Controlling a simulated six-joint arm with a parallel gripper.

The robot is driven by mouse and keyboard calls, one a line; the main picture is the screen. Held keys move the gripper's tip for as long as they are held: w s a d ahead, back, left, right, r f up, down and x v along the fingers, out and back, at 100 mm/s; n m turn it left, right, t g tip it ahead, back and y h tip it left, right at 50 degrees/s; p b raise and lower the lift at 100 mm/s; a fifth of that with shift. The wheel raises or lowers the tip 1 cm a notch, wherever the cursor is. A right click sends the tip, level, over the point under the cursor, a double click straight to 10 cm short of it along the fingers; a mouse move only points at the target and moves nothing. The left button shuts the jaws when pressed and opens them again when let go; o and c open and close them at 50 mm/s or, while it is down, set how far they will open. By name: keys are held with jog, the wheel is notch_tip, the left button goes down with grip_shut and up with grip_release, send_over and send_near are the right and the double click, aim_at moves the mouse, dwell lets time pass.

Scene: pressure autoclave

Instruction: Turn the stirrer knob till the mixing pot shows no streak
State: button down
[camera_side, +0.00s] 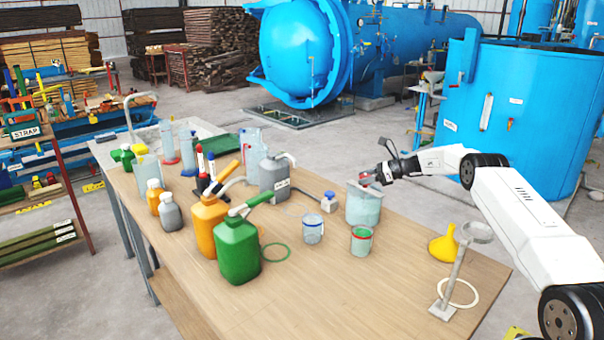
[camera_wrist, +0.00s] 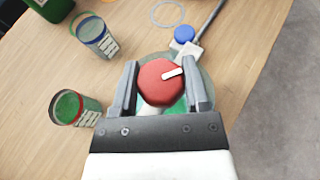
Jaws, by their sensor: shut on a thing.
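The red stirrer knob (camera_wrist: 160,84) with a white pointer mark shows in the wrist view. My gripper (camera_wrist: 161,82) is shut on it, one finger on each side. The pointer points toward the upper right of the wrist view. In the side view my gripper (camera_side: 380,173) is at the top of the mixing pot (camera_side: 363,206), a clear pot with pale greenish contents. In the wrist view the pot lies below the knob, and a green patch (camera_wrist: 179,106) shows between the fingers. Whether that patch is a streak I cannot tell. My gripper hides part of the pot.
A blue-capped piece (camera_side: 328,202) with a cable lies left of the pot. A red-rimmed cup (camera_side: 361,240) with green contents and a blue-rimmed cup (camera_side: 313,229) stand nearby. A yellow funnel (camera_side: 443,244) and metal stand (camera_side: 452,275) are to the right.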

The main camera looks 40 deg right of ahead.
jog(key=shift+a+r+n+g+y, duration=0.1)
jog(key=shift+n+g+y, duration=0.4)
jog(key=shift+n+y, duration=0.2)
dwell(0.7)
jog(key=shift+c, duration=0.4)
grip_release()
jog(key=v, duration=0.7)
jog(key=shift+s+d, duration=0.25)
jog(key=shift+d, duration=0.05)
jog(key=shift+r, duration=0.15)
